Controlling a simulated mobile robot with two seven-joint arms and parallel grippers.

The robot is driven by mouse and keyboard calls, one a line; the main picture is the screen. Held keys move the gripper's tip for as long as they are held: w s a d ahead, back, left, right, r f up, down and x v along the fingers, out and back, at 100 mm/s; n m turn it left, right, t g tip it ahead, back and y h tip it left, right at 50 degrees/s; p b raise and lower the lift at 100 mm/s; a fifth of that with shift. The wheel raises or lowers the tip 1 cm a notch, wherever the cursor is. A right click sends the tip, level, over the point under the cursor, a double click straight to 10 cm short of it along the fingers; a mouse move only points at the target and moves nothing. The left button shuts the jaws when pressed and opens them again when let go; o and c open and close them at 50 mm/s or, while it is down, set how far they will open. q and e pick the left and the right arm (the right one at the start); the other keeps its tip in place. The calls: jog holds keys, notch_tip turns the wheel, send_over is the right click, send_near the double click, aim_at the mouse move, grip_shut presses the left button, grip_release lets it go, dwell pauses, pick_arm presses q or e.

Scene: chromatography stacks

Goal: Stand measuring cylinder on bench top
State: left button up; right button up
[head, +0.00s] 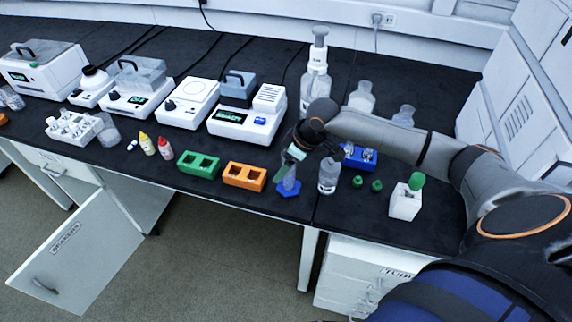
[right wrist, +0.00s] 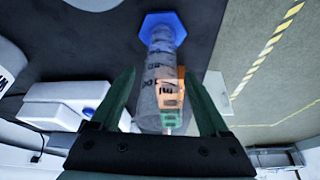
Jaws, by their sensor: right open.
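The measuring cylinder (head: 288,175), clear with a blue hexagonal foot, appears to stand upright on the bench top (head: 225,205) close to its front edge. In the right wrist view the cylinder (right wrist: 160,75) runs between my two dark green fingers, with its blue foot (right wrist: 162,27) beyond the fingertips. My right gripper (head: 292,155) is at the cylinder's upper part and partly hides it. In the right wrist view my right gripper (right wrist: 158,80) is open, with a gap beside the cylinder. My left gripper is not in view.
The orange rack (head: 244,176) and green rack (head: 198,165) stand left of the cylinder. A clear bottle (head: 328,178) stands close on its right, with a blue rack (head: 360,157) behind. White instruments (head: 245,118) line the back.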

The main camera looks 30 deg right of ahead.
jog(key=p+v, duration=0.1)
jog(key=v, duration=1.1)
dwell(1.2)
